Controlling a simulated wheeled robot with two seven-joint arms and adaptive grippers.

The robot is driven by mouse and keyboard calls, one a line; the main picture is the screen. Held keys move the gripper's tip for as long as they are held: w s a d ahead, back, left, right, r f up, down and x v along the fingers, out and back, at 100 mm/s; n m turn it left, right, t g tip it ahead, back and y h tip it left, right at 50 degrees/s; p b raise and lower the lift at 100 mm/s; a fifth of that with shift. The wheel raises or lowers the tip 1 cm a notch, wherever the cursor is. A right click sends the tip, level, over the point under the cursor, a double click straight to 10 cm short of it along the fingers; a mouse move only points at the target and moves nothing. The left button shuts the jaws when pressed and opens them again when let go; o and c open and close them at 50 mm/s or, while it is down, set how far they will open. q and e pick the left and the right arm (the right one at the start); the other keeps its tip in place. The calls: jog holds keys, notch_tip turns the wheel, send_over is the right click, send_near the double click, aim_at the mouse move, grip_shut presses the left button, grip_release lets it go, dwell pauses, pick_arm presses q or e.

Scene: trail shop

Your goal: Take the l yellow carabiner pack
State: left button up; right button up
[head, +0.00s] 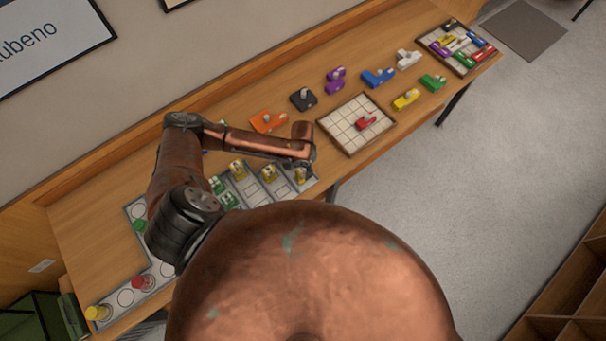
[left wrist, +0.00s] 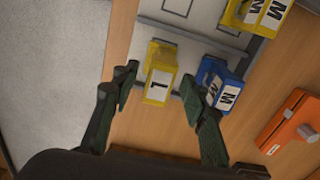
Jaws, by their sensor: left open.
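The yellow carabiner pack marked L (left wrist: 159,84) stands at the edge of a grey sorting tray in the left wrist view. My left gripper (left wrist: 157,88) is open, with one finger on each side of this pack; I cannot tell whether either finger touches it. In the head view my left gripper (head: 302,163) is over the right end of the tray, and a yellow pack (head: 300,176) shows partly beneath it. A blue pack marked M (left wrist: 222,84) is just right of the L pack, close to the right finger. My right gripper is not in view.
Other yellow packs (head: 268,173) and green packs (head: 227,199) stand in the grey tray (head: 252,188). An orange piece (left wrist: 289,122) lies on the wood to the right. A gridded board (head: 345,113) with a red piece lies further along the table.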

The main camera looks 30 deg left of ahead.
pick_arm(q)
jog(key=shift+s+f, duration=0.3)
jog(key=shift+f, duration=0.45)
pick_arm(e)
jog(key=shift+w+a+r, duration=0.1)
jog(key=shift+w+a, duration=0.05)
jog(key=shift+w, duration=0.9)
pick_arm(q)
jog(key=shift+w, duration=0.1)
jog(key=shift+c, duration=0.3)
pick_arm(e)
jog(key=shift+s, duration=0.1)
pick_arm(q)
jog(key=c, duration=1)
grip_shut()
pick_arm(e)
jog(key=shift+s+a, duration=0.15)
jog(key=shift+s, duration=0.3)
